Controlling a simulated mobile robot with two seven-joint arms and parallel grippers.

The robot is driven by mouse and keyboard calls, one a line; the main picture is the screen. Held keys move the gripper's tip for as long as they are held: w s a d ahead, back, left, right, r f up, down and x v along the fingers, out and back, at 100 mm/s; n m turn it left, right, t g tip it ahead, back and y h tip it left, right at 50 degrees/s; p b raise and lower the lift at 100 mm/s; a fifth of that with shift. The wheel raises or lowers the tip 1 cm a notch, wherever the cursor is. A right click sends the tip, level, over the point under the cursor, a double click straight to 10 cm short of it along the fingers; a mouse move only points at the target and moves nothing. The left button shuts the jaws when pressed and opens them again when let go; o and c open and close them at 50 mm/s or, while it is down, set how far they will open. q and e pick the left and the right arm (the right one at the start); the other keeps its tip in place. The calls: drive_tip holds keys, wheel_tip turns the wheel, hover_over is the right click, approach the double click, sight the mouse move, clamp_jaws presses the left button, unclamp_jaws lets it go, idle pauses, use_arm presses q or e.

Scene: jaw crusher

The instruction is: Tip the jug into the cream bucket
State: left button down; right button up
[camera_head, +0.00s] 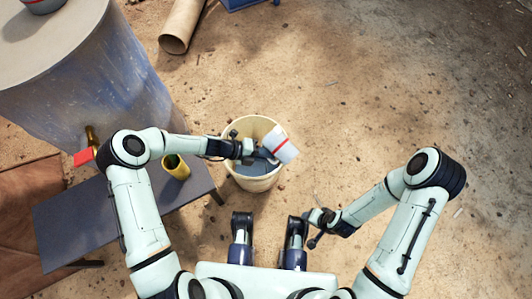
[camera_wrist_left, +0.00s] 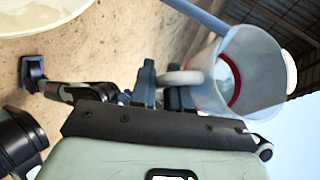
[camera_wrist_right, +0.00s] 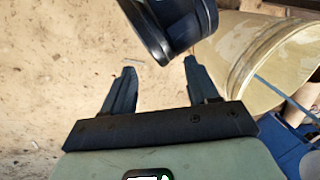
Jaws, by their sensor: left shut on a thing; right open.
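The jug (camera_head: 283,148), pale with a red band, is tilted over the right side of the cream bucket's mouth. The cream bucket (camera_head: 257,184) stands on the ground in front of me, and part of its side shows in the right wrist view (camera_wrist_right: 240,50). My left gripper (camera_head: 250,152) is above the bucket. In the left wrist view the left gripper (camera_wrist_left: 162,82) is shut on the handle of the jug (camera_wrist_left: 250,70). I cannot tell whether anything is pouring out. My right gripper (camera_wrist_right: 160,66) is open and empty, low and to the right of the bucket.
A dark grey bench (camera_head: 110,212) at the left carries a yellow cup (camera_head: 176,166). A large blue-grey drum (camera_head: 100,95) with a brass tap stands behind it. A cardboard tube (camera_head: 182,25) and a blue object (camera_head: 240,4) lie at the back. The ground at the right is clear.

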use_arm(q)
drive_tip(key=shift+s+d+f+n+h+b, duration=0.15)
drive_tip(key=shift+f+n+h+b, duration=0.3)
drive_tip(key=shift+h+b, duration=0.4)
drive_tip(key=shift+f+n+g+h+b, duration=0.3)
drive_tip(key=shift+n+g+h+b, duration=0.1)
drive_tip(key=shift+b, duration=0.3)
drive_tip(key=shift+f+n+h+b, duration=0.25)
drive_tip(key=shift+h+b, duration=0.1)
drive_tip(key=shift+b, duration=0.35)
use_arm(e)
wheel_tip(320, 180, down, 6)
drive_tip(key=w+d, duration=0.1)
drive_tip(key=d, duration=0.2)
drive_tip(key=shift+w+f+m+h, duration=0.2)
drive_tip(key=shift+m+h, duration=0.1)
idle(0.5)
